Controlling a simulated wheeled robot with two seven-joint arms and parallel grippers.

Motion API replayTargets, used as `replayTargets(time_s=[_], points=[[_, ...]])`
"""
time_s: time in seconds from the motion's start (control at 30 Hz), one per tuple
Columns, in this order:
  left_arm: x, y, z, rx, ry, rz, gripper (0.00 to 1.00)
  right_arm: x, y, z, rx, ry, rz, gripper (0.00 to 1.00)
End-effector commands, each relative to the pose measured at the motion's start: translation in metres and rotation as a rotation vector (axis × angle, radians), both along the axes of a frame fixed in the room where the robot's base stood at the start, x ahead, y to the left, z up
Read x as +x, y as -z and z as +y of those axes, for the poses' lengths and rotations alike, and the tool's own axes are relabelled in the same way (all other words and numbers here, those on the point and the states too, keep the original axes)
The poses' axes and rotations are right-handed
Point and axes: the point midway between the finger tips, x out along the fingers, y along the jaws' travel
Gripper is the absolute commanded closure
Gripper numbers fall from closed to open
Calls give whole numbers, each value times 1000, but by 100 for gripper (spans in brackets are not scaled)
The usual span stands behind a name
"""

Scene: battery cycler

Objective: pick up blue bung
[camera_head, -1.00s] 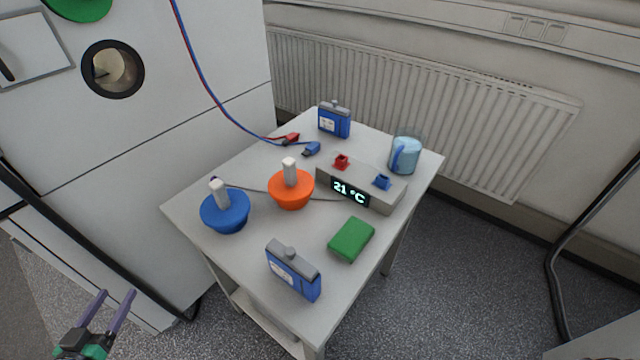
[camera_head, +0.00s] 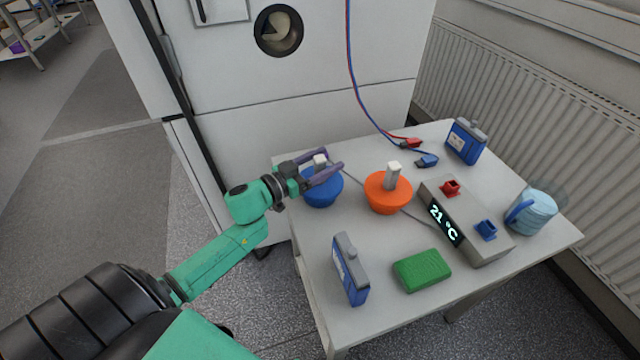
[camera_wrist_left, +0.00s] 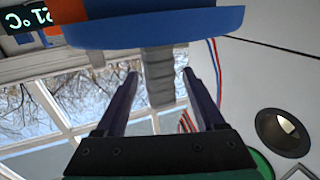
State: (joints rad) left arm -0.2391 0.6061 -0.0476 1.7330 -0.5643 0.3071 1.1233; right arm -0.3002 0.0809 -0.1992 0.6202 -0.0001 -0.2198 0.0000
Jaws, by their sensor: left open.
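The blue bung (camera_head: 322,190) stands on the left part of the white table, its pale handle (camera_head: 320,161) pointing up. My left gripper (camera_head: 331,172) is at the bung's handle, with its purple fingers open on either side of it in the head view. In the left wrist view the blue bung (camera_wrist_left: 155,28) fills the top, and its grey-white handle (camera_wrist_left: 158,78) reaches between the two open fingers of the left gripper (camera_wrist_left: 160,78). My right gripper is not in view.
An orange bung (camera_head: 387,194) stands just right of the blue one. A blue battery (camera_head: 350,270), a green block (camera_head: 422,270), a temperature display box (camera_head: 470,222) and a cup (camera_head: 535,212) share the table (camera_head: 310,240). The white cabinet (camera_head: 330,105) rises behind.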

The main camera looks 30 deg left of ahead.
Motion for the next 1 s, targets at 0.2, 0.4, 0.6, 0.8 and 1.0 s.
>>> replayTargets(time_s=[0.2, 0.4, 0.6, 0.8, 1.0], points=[[16, 0, -7, -1, -1, 0, 29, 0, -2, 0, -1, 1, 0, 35], [16, 0, -6, -1, -1, 0, 60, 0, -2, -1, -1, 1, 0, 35], [16, 0, -6, 0, -1, 0, 100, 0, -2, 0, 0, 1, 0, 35], [16, 0, -6, 0, -1, 0, 100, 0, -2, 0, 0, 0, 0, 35], [16, 0, -6, 0, -1, 1, 100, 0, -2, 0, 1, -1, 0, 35]])
